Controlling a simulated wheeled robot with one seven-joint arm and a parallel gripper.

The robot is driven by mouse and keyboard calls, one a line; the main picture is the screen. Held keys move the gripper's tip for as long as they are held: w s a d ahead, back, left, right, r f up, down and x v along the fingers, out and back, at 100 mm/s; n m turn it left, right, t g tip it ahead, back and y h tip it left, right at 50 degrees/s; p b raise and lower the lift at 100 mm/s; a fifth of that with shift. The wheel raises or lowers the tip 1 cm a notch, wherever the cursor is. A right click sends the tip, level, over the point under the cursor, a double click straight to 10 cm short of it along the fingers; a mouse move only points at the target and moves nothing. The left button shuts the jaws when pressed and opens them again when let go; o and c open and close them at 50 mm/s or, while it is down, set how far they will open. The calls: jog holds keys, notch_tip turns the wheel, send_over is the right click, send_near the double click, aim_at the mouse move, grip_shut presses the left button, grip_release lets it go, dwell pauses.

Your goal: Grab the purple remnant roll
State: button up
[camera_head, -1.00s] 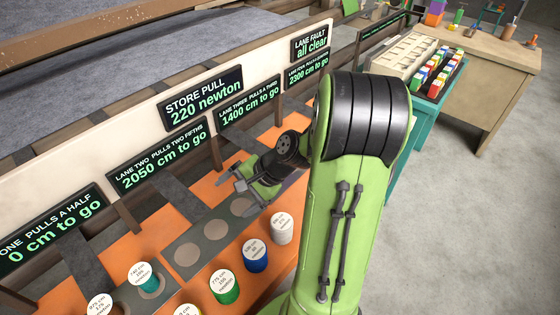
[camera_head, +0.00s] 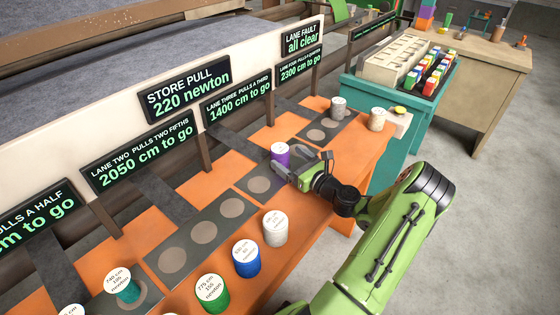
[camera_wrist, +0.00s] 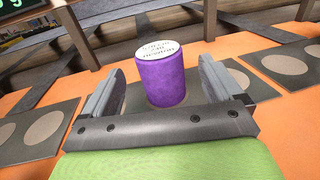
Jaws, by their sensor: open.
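The purple remnant roll (camera_head: 280,155) stands upright on a dark mat with pale round spots, on the orange table. It has a white printed label on top. In the wrist view the purple roll (camera_wrist: 163,78) stands just ahead, between the two fingers. My gripper (camera_head: 291,168) is open, low over the table, its fingers pointing at the roll. In the wrist view my gripper (camera_wrist: 170,92) shows a finger on each side of the roll, with visible gaps. The head view does not show whether the fingers touch it.
White (camera_head: 275,228), blue (camera_head: 246,258) and green (camera_head: 211,293) rolls stand along the table's front edge. A teal roll (camera_head: 122,285) stands on a mat. A grey roll (camera_head: 338,108), a beige roll (camera_head: 377,119) and a yellow button (camera_head: 400,110) are at the far end. Sign boards (camera_head: 185,92) line the back.

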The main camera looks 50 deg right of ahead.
aim_at(277, 149)
jog(key=w, duration=0.2)
jog(key=w+b, duration=0.1)
jog(key=w, duration=0.3)
jog(key=shift+w+d+r+b, duration=0.1)
jog(key=shift+w+d+b, duration=0.15)
jog(key=shift+b, duration=0.05)
jog(key=shift+r, duration=0.1)
jog(key=shift+c, duration=0.4)
jog(key=c, duration=1)
